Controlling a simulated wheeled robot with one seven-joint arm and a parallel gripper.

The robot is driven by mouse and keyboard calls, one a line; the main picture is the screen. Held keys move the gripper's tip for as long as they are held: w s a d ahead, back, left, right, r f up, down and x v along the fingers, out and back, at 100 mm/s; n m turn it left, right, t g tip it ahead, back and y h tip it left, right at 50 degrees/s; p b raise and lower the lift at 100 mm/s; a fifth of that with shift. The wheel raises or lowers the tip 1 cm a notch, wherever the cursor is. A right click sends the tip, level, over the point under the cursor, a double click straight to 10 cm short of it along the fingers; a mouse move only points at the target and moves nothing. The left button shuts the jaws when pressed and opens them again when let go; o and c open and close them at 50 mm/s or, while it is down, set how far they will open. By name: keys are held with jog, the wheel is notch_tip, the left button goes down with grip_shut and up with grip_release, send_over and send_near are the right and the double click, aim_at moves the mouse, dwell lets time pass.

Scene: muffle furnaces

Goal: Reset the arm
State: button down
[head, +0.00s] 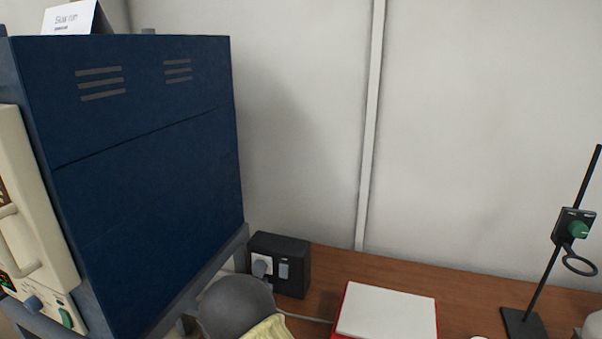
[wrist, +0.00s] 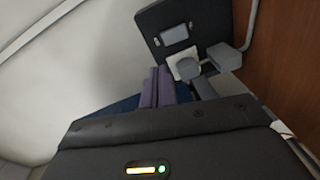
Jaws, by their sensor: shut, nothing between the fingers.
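My gripper (wrist: 159,74) shows in the wrist view, beyond its dark body with a small lit strip. Its two purplish fingers are together, with nothing between them. The fingers point toward a black socket box (wrist: 166,32) on the wall side; I cannot tell the gap between them. I cannot make out the gripper in the head view.
A blue furnace (head: 150,150) with a cream front fills the left. The socket box (head: 280,265) stands beside it on the wooden bench (head: 340,262). A red-and-white flat item (head: 387,312), a ring stand (head: 545,270) and a grey rounded object (head: 235,305) are nearby.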

jog(key=s+d+r+m+g+y+p, duration=0.45)
jog(key=d+r+m+g, duration=0.35)
jog(key=d, duration=0.5)
jog(key=s+d+r+m+g, duration=0.1)
jog(key=s+d+g, duration=0.1)
jog(key=s+d, duration=0.2)
jog(key=s+d+r+m+g+p, duration=0.1)
jog(key=s+d, duration=0.3)
jog(key=s, duration=0.7)
jog(key=s+d+r+m+g, duration=0.2)
jog(key=s+d, duration=0.3)
jog(key=s, duration=0.3)
jog(key=shift+r+m+g+p, duration=0.3)
jog(key=shift+m+g+p, duration=0.1)
jog(key=shift+m, duration=0.1)
jog(key=shift+w, duration=0.1)
